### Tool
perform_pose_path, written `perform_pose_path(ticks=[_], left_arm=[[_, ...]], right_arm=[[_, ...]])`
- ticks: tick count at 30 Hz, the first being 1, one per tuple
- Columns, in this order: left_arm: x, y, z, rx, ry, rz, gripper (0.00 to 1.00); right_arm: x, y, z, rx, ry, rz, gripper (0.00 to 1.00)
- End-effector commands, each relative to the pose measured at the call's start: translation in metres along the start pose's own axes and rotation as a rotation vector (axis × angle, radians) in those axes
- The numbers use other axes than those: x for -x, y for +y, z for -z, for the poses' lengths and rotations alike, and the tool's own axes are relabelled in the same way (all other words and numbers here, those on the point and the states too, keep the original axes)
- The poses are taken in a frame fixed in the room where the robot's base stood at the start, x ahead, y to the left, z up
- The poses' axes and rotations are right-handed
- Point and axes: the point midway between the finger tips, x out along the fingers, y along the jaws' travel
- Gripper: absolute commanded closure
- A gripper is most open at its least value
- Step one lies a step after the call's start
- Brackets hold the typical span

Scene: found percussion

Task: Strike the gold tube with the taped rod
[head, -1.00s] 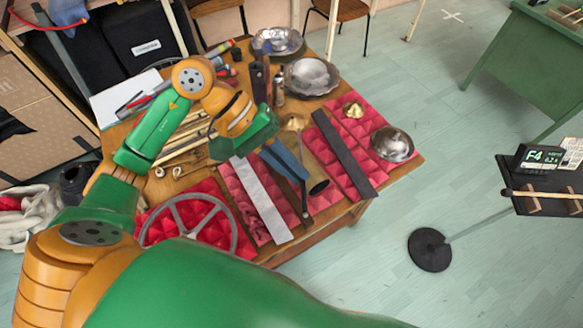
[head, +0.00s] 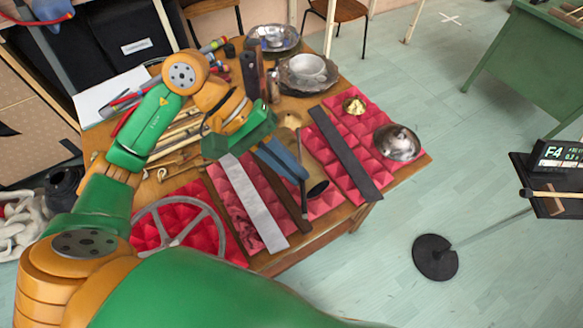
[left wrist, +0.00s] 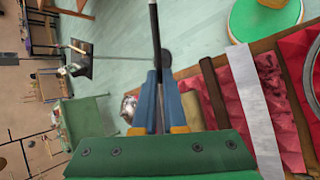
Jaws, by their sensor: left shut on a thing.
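The gold tube (head: 317,189) lies on the red padding near the table's front edge, between the light metal bar and the dark bar. Its open end faces the front, and much of it is hidden behind my left gripper and the rod. My left gripper (head: 302,177) has its blue fingers shut on the taped rod (head: 304,203), a thin dark stick that crosses in front of the tube. I cannot tell whether rod and tube touch. The left wrist view shows the rod (left wrist: 155,25) between the fingertips (left wrist: 157,85). My right gripper is not in view.
A light metal bar (head: 252,205), a dark bar (head: 344,154), a spoked wheel (head: 143,222), a small brass bell (head: 354,105) and a silver bowl (head: 397,142) crowd the table. A music stand (head: 546,207) stands at right.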

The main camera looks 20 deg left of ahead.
Motion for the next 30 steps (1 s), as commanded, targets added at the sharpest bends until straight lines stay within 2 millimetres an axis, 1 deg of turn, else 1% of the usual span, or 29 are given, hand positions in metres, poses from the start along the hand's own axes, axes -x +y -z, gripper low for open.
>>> perform_pose_path(ticks=[1,8,11,12,13,14,15,17,18,20,21,22,24,30], left_arm=[[-0.002,-0.002,0.001,-0.001,0.0,0.0,1.0],[0.001,0.001,0.0,0.0,0.0,0.0,1.0],[0.001,0.001,0.0,0.0,0.0,0.0,1.0],[-0.002,-0.001,0.002,0.004,-0.004,0.0,1.0],[-0.008,-0.006,0.006,0.014,-0.016,0.001,1.0],[-0.017,-0.012,0.013,0.032,-0.035,0.003,1.0],[-0.03,-0.022,0.025,0.065,-0.069,0.007,1.0],[-0.045,-0.034,0.04,0.112,-0.123,0.013,1.0],[-0.045,-0.033,0.041,0.128,-0.145,0.018,1.0],[-0.025,-0.018,0.031,0.119,-0.138,0.018,1.0],[-0.009,-0.005,0.024,0.117,-0.134,0.017,1.0],[0.001,0.003,0.019,0.117,-0.134,0.016,1.0],[0.012,0.012,0.013,0.119,-0.137,0.018,1.0],[0.009,0.009,0.014,0.122,-0.138,0.019,1.0]], right_arm=[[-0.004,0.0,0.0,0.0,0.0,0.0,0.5],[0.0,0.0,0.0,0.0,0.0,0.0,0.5],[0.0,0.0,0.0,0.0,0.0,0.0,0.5],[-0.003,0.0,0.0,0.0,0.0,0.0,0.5],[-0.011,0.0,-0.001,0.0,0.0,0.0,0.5],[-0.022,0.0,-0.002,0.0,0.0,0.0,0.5],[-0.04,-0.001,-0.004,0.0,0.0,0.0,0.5],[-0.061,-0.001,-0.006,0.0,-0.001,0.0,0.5],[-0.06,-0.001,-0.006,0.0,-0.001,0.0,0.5],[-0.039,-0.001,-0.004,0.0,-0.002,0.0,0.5],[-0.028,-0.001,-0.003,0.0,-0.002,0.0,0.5],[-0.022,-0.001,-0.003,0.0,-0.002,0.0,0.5],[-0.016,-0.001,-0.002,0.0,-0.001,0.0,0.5],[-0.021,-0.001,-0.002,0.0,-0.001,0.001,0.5]])
